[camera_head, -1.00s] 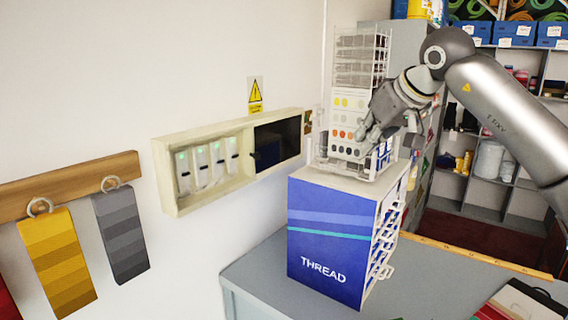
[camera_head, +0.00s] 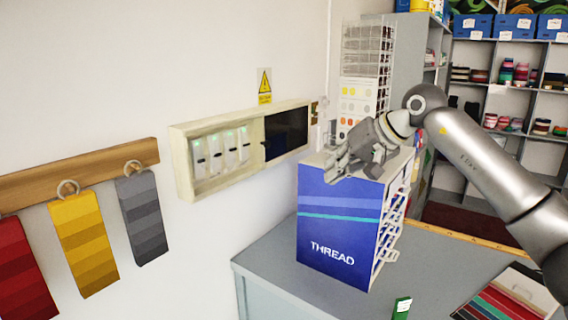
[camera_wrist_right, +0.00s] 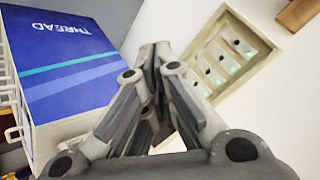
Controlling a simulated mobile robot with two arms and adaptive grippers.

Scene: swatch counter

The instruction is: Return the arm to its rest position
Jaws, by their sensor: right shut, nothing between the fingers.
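My right arm (camera_head: 485,165) comes in from the right in the head view. Its gripper (camera_head: 335,170) is in front of the top of the blue THREAD cabinet (camera_head: 325,235), pointing left and down. In the right wrist view the gripper's fingers (camera_wrist_right: 155,55) meet at the tips, with nothing between them. The THREAD cabinet also shows there, left of the fingers (camera_wrist_right: 70,60). I cannot tell from the head view whether the gripper touches the cabinet. My left gripper is in neither view.
A wall box (camera_head: 182,165) with several white devices hangs left of the cabinet. Yellow (camera_head: 84,243), grey (camera_head: 142,218) and red (camera_head: 22,270) swatches hang from a wooden rail (camera_head: 80,172). A wire rack (camera_head: 366,55) stands behind. The grey counter (camera_head: 290,275) holds a green item (camera_head: 402,307) and a swatch book (camera_head: 510,295).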

